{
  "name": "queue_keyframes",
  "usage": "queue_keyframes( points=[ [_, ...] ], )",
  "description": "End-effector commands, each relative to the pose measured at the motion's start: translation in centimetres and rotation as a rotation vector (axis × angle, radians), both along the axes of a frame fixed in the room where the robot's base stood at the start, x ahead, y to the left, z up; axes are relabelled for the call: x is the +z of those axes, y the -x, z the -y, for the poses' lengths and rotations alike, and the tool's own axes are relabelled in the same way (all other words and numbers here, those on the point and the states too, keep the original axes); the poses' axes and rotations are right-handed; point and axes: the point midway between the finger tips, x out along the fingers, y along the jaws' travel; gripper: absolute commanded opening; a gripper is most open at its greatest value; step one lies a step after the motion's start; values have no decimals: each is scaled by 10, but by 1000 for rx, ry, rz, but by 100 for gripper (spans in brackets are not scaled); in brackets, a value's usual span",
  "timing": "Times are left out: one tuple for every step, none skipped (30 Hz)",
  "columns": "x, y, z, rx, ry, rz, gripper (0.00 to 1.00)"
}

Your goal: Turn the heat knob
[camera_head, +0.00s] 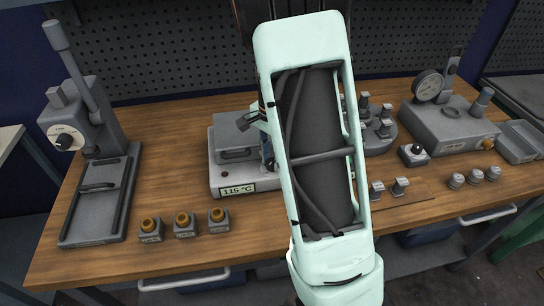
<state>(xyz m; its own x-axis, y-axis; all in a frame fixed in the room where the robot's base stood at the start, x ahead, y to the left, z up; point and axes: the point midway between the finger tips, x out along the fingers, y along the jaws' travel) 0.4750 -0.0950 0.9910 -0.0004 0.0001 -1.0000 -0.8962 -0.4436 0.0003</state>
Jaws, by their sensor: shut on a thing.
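The heater unit (226,172) is a grey box with a lidded block on top and a front display reading 115 °C (237,189). It stands mid-bench, and my pale green arm covers its right part. The heat knob is hidden behind the arm. My gripper (266,150) shows only as a dark sliver at the arm's left edge, low over the heater's right side. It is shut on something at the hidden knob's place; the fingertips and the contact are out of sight.
A lever press (95,185) with a dial stands at left. Several small brass-topped blocks (184,224) line the front left. At right are a gauge unit (445,125), a small switch box (413,155), small weights (474,177) and a tray (520,140). A pegboard (170,50) closes the back.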

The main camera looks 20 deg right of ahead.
Motion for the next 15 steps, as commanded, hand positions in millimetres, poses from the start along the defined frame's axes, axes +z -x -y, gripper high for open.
queue_keyframes(
  points=[
    [1, -1, 0, -18, 1, 3, 0],
    [1, -1, 0, -29, 1, 3, 0],
    [1, -1, 0, -42, 1, 3, 0],
    [1, -1, 0, -49, 1, 3, 0],
    [1, -1, 0, -57, 1, 3, 0],
    [1, -1, 0, -65, 1, 3, 0],
    [1, -1, 0, -70, 1, 3, 0],
    [1, -1, 0, -74, 1, 3, 0],
    [1, -1, 0, -79, 1, 3, 0],
    [1, -1, 0, -81, 1, 3, 0],
    [1, -1, 0, -83, 1, 3, 0],
    [1, -1, 0, -85, 1, 3, 0],
    [1, -1, 0, -86, 1, 3, 0],
    [1, -1, 0, -87, 1, 3, 0],
    [1, -1, 0, -87, 1, 3, 0]
  ],
)
